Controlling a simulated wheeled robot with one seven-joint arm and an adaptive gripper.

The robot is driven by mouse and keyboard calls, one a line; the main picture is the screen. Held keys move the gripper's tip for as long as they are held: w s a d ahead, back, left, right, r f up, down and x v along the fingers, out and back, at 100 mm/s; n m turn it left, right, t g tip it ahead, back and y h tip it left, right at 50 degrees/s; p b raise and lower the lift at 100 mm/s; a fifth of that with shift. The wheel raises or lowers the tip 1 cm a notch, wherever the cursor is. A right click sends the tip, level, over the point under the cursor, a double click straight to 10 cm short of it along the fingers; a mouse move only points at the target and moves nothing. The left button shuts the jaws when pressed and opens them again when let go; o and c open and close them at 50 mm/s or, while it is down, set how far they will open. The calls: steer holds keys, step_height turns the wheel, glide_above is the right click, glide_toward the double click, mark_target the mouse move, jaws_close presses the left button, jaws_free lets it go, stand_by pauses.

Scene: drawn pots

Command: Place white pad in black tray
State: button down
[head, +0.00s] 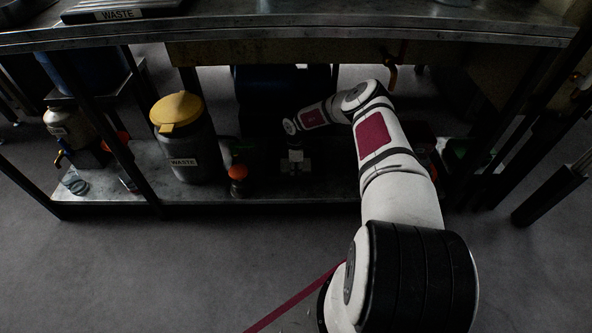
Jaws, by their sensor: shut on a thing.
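My arm reaches forward to the lower shelf. My gripper (295,160) points down near the middle of this shelf. It is small and dark in the picture, and it is shut on a pale thing that looks like the white pad; the pad's outline is hard to make out against the fingers. A dark tray (85,14) with a "WASTE" label lies on the upper table at the top left, partly cut off by the picture's edge. I cannot tell whether it is the black tray. My gripper is below it and to its right, well apart from it.
A grey waste bin (193,150) with a yellow lid stands left of my gripper. A small orange-topped bottle (238,178) is between them. The upper table's front edge (300,40) overhangs the lower shelf (210,198). Table legs flank the space. The floor (180,270) in front is clear.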

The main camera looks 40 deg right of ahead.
steer(key=shift+f, duration=0.15)
steer(key=c, duration=1.8)
jaws_free()
step_height(320, 180, up, 12)
steer(key=p, duration=0.5)
steer(key=shift+p, duration=0.3)
